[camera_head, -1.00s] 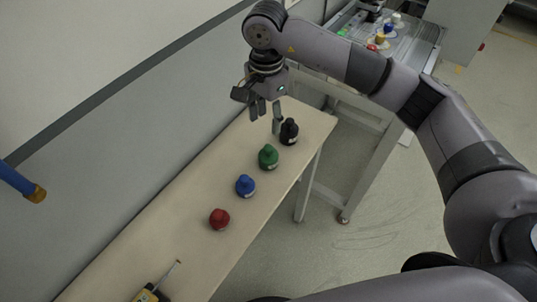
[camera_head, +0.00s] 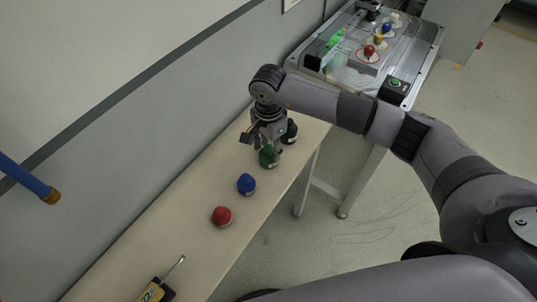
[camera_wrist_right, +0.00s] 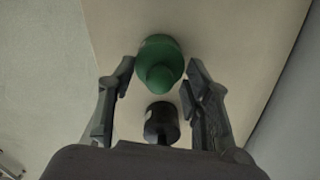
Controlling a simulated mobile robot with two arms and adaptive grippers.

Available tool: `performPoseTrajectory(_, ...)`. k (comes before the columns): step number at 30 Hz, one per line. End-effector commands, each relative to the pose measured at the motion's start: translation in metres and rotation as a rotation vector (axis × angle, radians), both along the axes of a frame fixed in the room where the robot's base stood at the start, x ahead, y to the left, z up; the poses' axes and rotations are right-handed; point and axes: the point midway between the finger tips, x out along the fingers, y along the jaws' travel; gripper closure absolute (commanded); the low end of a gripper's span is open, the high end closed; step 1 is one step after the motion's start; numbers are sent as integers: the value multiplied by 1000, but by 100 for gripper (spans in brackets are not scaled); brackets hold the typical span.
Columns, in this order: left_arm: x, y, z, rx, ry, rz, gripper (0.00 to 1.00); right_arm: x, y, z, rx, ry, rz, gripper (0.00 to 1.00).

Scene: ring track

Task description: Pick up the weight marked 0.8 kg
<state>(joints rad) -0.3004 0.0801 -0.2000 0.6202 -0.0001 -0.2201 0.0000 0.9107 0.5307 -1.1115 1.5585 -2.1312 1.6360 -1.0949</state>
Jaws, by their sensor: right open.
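Four knobbed weights stand in a row on a narrow wooden table (camera_head: 190,190): a black weight (camera_head: 291,127), a green weight (camera_head: 267,159), a blue weight (camera_head: 246,184) and a red weight (camera_head: 222,216). Their markings are too small to read, so I cannot tell which is 0.8 kg. My right gripper (camera_head: 269,149) is open, low over the green weight. In the right wrist view the green weight (camera_wrist_right: 160,62) lies between the open fingertips, with no clear contact. The black weight (camera_wrist_right: 161,122) shows below it, nearer the palm. My left gripper is out of view.
A wall (camera_head: 110,140) runs along the table's left side. A metal workbench (camera_head: 400,65) with small coloured knobs and a green button stands beyond the table.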

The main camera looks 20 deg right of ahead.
Motion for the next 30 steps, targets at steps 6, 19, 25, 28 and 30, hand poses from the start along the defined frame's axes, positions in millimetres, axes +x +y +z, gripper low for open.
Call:
performPoseTrajectory(6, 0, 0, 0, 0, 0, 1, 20, 0, 0, 0, 0, 0, 0, 63)
performPoseTrajectory(19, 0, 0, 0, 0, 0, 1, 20, 0, 0, 0, 1, 0, 0, 92)
performPoseTrajectory(25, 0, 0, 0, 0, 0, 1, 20, 0, 0, 1, 1, 0, 0, 100)
performPoseTrajectory(28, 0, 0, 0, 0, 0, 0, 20, 0, 0, 1, 1, 0, 0, 100)
performPoseTrajectory(30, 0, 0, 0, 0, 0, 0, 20, 0, 0, 1, 1, 0, 0, 100)
